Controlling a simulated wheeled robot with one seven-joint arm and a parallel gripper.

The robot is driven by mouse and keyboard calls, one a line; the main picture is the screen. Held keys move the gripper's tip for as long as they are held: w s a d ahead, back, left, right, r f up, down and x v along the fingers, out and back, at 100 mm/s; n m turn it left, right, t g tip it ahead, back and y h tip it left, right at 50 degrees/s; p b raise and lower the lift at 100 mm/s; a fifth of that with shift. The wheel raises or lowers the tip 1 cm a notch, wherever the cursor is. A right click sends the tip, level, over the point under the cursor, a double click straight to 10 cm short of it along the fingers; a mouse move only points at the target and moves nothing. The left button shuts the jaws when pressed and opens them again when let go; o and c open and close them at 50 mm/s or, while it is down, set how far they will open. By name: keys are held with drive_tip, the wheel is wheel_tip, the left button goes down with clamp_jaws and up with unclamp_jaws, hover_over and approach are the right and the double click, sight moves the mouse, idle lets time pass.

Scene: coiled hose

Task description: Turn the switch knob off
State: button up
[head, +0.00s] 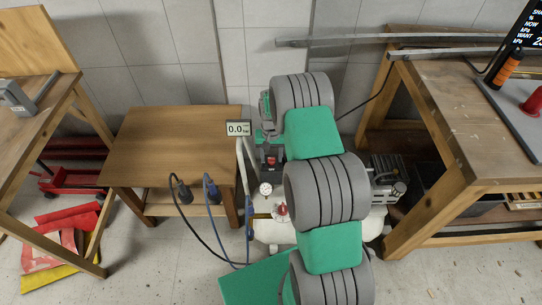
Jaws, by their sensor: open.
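A small red knob (271,160) on a dark switch housing shows on the white compressor (262,231), just below the end of my arm. My gripper (270,148) points down close above the red knob and is open. It is small and partly hidden by my arm links, so I cannot tell whether a finger touches the knob. A round gauge (265,189) and a red dial on a white face (281,210) sit lower on the compressor. The knob's exact turn position is too small to read.
A digital display (238,128) reading 0.0 stands left of the gripper. A low wooden table (165,140) is to the left, with dark and blue hoses (212,195) at its front. A wooden workbench (455,115) stands close on the right. Floor at lower left holds red and yellow pieces.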

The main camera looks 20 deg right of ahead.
drive_tip(key=shift+c, duration=0.2)
clamp_jaws()
idle(0.3)
